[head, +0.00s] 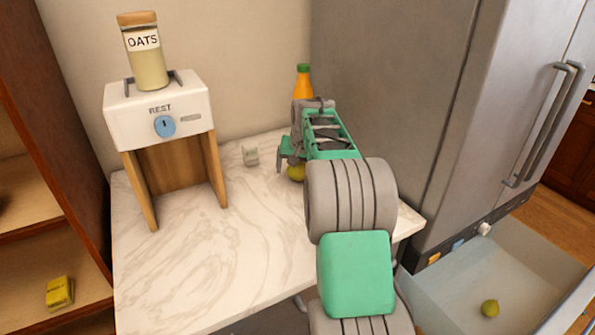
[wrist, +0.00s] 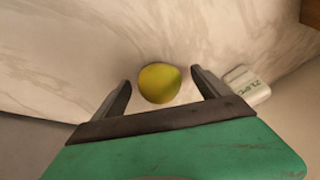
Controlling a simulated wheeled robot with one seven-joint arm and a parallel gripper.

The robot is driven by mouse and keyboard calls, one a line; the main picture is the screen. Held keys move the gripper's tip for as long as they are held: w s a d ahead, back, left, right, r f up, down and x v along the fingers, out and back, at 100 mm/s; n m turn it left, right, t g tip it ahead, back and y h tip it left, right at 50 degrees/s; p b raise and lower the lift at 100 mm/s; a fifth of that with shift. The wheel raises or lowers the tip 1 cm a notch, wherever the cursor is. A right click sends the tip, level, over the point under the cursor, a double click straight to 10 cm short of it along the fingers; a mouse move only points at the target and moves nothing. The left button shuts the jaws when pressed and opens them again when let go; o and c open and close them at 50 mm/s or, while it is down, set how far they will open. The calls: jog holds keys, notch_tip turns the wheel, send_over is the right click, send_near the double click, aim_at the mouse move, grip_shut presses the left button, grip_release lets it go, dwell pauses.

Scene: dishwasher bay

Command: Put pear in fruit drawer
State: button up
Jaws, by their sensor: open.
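A yellow-green fruit (head: 296,173), which I take for the pear, rests on the marble-topped counter, partly hidden by my gripper. In the wrist view the fruit (wrist: 160,84) shows whole and rounded. My gripper (head: 285,165) is open just above and around it. In the wrist view the two fingers of my gripper (wrist: 161,80) stand either side of the fruit, with gaps showing. An open pale drawer (head: 445,285) at the fridge's foot, lower right, holds another yellow-green fruit (head: 490,308); I take it for the fruit drawer.
A small white block (head: 250,155) lies near the pear; it also shows in the wrist view (wrist: 247,84). An orange bottle (head: 303,83) stands behind my gripper. A white stand (head: 160,110) bears an oats jar (head: 145,55). The grey fridge (head: 400,90) borders the counter (head: 200,265), whose front left is clear.

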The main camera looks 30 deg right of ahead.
jog(key=shift+c, duration=0.5)
jog(key=shift+r, duration=0.1)
jog(key=c, duration=1.7)
